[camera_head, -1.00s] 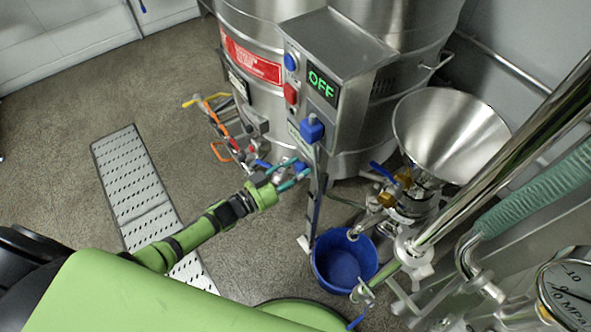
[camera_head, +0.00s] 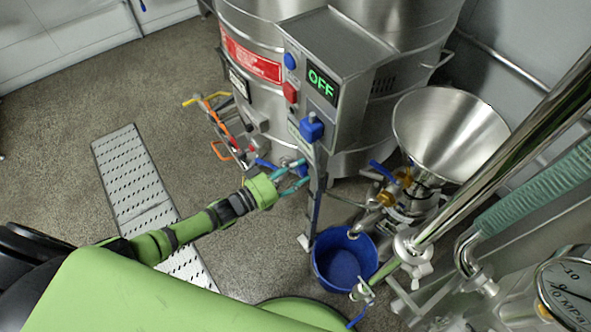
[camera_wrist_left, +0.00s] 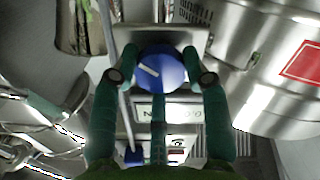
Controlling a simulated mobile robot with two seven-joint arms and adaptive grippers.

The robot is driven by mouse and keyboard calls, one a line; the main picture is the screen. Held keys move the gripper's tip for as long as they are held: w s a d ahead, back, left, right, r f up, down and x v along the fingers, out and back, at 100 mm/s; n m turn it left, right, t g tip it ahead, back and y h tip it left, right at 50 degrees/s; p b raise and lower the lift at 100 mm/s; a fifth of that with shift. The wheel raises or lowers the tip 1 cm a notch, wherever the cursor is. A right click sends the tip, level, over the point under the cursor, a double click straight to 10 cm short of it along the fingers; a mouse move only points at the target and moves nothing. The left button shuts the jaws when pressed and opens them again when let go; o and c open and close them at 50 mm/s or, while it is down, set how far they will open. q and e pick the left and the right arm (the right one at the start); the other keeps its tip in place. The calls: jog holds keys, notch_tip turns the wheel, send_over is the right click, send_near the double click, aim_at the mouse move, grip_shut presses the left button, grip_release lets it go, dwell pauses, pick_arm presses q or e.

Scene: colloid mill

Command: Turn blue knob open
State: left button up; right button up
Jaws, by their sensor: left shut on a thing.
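The blue knob (camera_wrist_left: 163,68) is round with a white pointer line and shows in the left wrist view, between my left gripper's green fingers. The pointer line slants toward the left of that view. My left gripper (camera_wrist_left: 162,80) is shut on the knob, with a finger on either side and one below it. In the head view my left gripper (camera_head: 300,176) is at the lower front of the steel control box (camera_head: 339,62); the knob is mostly hidden there by the fingers. A label (camera_wrist_left: 170,108) with upside-down lettering sits beside the knob. My right gripper is out of view.
A thin rod hangs below the handle. A blue bucket (camera_head: 323,262) and steel funnel (camera_head: 450,130) stand right.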

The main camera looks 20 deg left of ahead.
pick_arm(q)
jog(key=shift+w+r+n, duration=0.15)
jog(key=shift+r+n, duration=0.1)
jog(key=shift+n, duration=0.45)
jog(key=shift+a+r, duration=0.1)
jog(key=o, duration=1.1)
jog(key=shift+o, duration=0.2)
jog(key=shift+f, duration=0.2)
jog(key=shift+s+a, duration=0.15)
jog(key=shift+s, duration=0.15)
jog(key=v, duration=1.1)
jog(key=shift+s+a, duration=0.1)
jog(key=shift+a, duration=0.05)
